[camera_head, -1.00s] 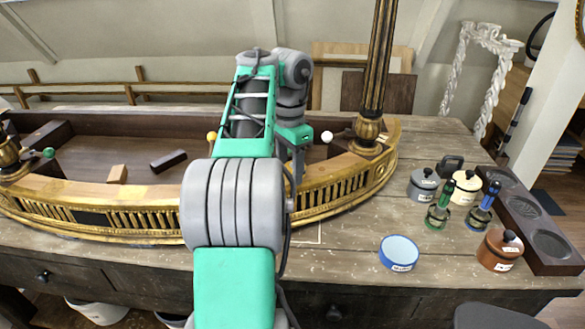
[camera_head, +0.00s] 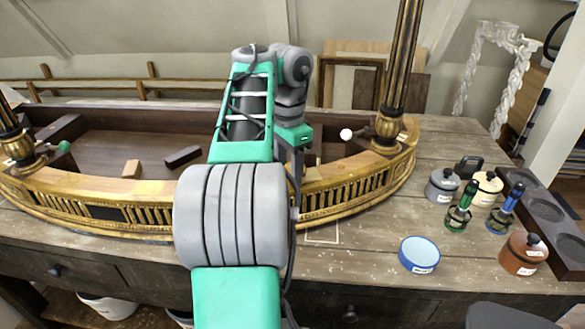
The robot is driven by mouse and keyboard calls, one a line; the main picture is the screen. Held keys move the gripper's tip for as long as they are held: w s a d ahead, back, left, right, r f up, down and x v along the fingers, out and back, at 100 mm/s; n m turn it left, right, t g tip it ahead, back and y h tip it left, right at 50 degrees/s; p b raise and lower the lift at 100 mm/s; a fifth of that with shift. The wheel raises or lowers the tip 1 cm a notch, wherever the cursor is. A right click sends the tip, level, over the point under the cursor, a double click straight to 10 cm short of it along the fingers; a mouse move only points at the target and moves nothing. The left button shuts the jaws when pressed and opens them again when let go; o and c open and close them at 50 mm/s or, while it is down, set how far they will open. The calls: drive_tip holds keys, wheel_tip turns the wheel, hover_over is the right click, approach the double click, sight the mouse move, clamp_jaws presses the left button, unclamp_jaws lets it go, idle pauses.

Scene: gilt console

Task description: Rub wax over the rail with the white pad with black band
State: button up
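The curved gilt rail (camera_head: 350,165) of the console runs across the view, with a pierced gilt band below its top. My arm stands in front of its middle and hides part of it. The wrist end of my gripper (camera_head: 297,160) shows beside the arm, over the rail. Its fingers are hidden or too small to make out, so I cannot tell whether they hold anything. I cannot make out a white pad with a black band. A tan block (camera_head: 131,169) and a dark block (camera_head: 183,156) lie behind the rail's front edge.
A blue round tin (camera_head: 419,254), lidded pots (camera_head: 443,184), (camera_head: 523,252) and green (camera_head: 459,208) and blue (camera_head: 505,209) bottles stand at the right, beside a dark tray (camera_head: 548,213). White-balled (camera_head: 346,134) and green-balled (camera_head: 64,146) levers project near the posts.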

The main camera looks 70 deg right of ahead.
drive_tip(key=shift+w+a, duration=0.2)
drive_tip(key=shift+r+p, duration=0.3)
drive_tip(key=shift+p, duration=0.15)
drive_tip(key=shift+s+r+p, duration=0.1)
drive_tip(key=shift+r+p, duration=0.45)
drive_tip(key=shift+r, duration=0.25)
drive_tip(key=shift+r+p, duration=2.6)
drive_tip(key=shift+r, duration=0.15)
